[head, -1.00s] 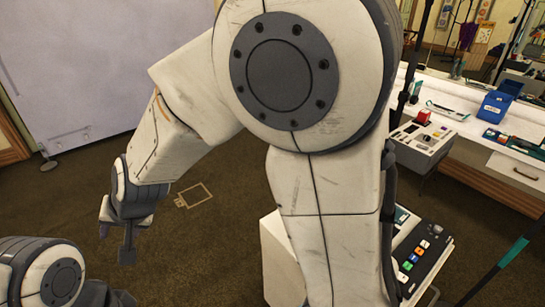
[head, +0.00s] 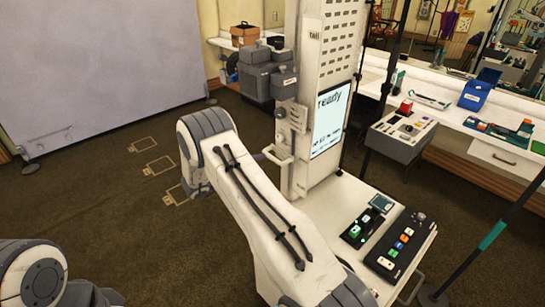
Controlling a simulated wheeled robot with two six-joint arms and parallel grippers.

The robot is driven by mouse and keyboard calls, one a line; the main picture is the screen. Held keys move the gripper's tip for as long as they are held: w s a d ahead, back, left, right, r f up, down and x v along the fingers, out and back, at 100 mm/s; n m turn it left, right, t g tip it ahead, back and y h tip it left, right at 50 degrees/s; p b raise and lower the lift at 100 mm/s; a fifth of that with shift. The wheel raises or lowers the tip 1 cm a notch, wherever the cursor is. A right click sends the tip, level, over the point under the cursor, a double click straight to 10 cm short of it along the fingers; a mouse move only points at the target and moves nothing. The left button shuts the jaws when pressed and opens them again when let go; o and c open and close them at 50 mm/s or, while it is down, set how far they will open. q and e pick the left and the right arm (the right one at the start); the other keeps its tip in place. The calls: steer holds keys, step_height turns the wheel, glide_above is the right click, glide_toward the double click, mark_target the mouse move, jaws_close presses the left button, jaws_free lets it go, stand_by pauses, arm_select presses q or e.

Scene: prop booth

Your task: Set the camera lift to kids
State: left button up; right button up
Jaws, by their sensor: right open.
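The camera lift (head: 298,170) is a tall white column with a "tall" label near its top. A grey camera (head: 258,80) is mounted on its left side, level with the upper part of the column. A white handle (head: 276,156) sticks out below the camera. A lit screen (head: 331,122) on the column reads "ready". No "kids" label is readable. My right gripper (head: 194,191) is mostly hidden behind my right arm, left of the lift and apart from it; it is open. Only my left arm shows, at the lower left; its gripper is out of view.
A white cart top carries a button panel (head: 400,243) and a small green-lit device (head: 358,229). A grey control box (head: 401,135) stands by the counter with a blue box (head: 479,92). A dark stand pole (head: 480,246) is at right. Floor at left is clear, with taped outlines (head: 157,165).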

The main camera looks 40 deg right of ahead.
mark_target(273, 158)
steer(key=p+x, duration=0.2)
steer(key=x, duration=0.4)
steer(key=shift+r, duration=0.1)
steer(key=shift+w+d+f, duration=0.1)
steer(key=shift+d+f, duration=0.15)
steer(key=shift+d, duration=0.4)
jaws_close()
stand_by(0.7)
